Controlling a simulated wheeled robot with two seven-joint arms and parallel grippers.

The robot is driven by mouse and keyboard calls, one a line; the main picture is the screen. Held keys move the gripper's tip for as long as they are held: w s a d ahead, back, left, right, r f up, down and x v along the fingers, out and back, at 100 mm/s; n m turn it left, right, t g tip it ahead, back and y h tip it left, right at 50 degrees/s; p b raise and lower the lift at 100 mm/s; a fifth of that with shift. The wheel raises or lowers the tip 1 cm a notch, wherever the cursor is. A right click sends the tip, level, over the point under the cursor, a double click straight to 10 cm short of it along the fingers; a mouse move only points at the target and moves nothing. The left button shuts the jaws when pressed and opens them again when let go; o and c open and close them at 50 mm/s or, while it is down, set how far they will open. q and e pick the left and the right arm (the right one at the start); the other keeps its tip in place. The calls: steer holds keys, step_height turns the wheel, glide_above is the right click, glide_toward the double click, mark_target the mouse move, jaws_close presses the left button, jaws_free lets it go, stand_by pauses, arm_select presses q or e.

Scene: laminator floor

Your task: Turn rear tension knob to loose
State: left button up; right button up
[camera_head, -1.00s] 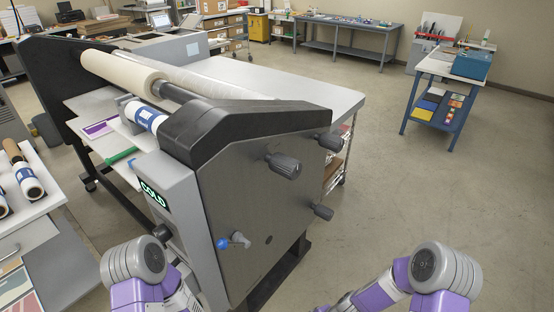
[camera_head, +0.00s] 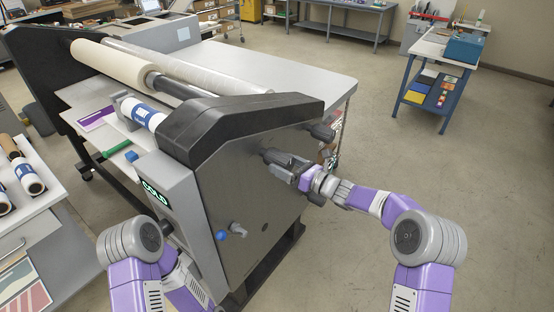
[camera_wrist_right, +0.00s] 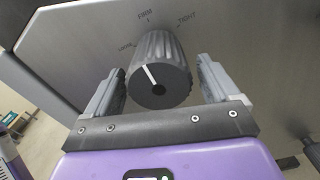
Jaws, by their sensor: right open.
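A ribbed dark grey knob (camera_wrist_right: 160,65) shows in the right wrist view on the laminator's side panel (camera_head: 240,190). The panel around it is marked FIRM, TIGHT and, at the left, a small word that looks like LOOSE. The white line on the knob's face points up and left. My right gripper (camera_wrist_right: 160,85) is open, with one finger on each side of the knob and small gaps visible. My left gripper is out of view; only my left arm shows at lower left.
Another dark knob (camera_head: 322,132) sticks out at the panel's far upper edge. A blue-tipped fitting (camera_head: 222,235) and a small grey lever (camera_head: 238,229) sit low on the panel. A lit COLD display (camera_head: 155,192) is on the front. The floor to the right is open.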

mark_target(277, 161)
steer(key=shift+x, duration=1.7)
steer(key=shift+f, duration=0.1)
steer(key=c, duration=1)
